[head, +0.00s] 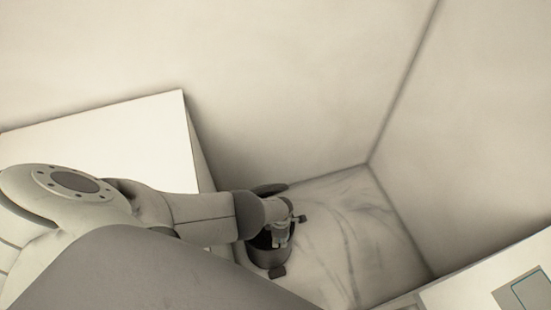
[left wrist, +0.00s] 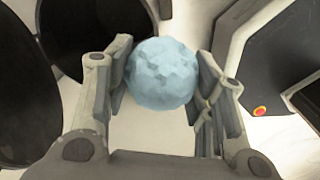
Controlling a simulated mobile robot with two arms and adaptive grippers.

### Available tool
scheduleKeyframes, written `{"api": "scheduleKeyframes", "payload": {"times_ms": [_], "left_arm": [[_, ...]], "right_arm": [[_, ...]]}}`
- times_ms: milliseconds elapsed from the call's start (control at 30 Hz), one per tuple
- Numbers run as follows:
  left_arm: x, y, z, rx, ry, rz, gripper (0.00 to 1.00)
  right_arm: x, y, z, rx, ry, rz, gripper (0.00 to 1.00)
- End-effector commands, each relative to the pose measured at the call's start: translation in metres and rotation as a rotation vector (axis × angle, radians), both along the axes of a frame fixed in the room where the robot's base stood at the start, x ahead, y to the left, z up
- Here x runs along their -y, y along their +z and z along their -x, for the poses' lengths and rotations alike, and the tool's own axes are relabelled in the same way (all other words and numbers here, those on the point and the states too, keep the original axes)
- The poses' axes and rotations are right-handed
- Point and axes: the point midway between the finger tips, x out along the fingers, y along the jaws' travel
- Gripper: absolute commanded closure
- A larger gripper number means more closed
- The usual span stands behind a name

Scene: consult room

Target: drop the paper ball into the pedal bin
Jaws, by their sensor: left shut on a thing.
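My left gripper (head: 287,222) reaches in from the left in the head view, above the pedal bin (head: 266,256). The bin is a small grey, round bin on the floor with a dark open top; its lid (head: 270,188) stands raised behind. In the left wrist view, my left gripper (left wrist: 163,88) is shut on a pale blue, crumpled paper ball (left wrist: 160,75). Dark rounded shapes of the bin (left wrist: 95,30) show at the left and top of that view; I cannot tell which is lid or opening. The ball cannot be made out in the head view. My right gripper is not in view.
A white-topped piece of furniture (head: 120,135) stands left of the bin, close to my arm. Walls meet in a corner behind. Pale marbled floor (head: 350,235) is clear right of the bin. A white unit with a teal-edged panel (head: 528,288) is at the lower right.

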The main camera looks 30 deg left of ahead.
Motion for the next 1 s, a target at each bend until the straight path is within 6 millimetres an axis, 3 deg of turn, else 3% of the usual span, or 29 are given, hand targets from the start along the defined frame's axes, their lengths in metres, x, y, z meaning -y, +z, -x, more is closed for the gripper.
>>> {"api": "scheduleKeyframes", "payload": {"times_ms": [67,367,1000], "left_arm": [[-0.003,-0.005,0.011,0.002,0.019,0.002,0.59],[-0.006,-0.013,0.020,0.005,0.040,0.002,0.59],[-0.063,-0.054,-0.029,0.006,0.041,0.001,0.59]], "right_arm": [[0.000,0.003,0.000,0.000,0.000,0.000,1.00],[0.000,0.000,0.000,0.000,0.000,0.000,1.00],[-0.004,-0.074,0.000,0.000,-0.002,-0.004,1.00]]}}
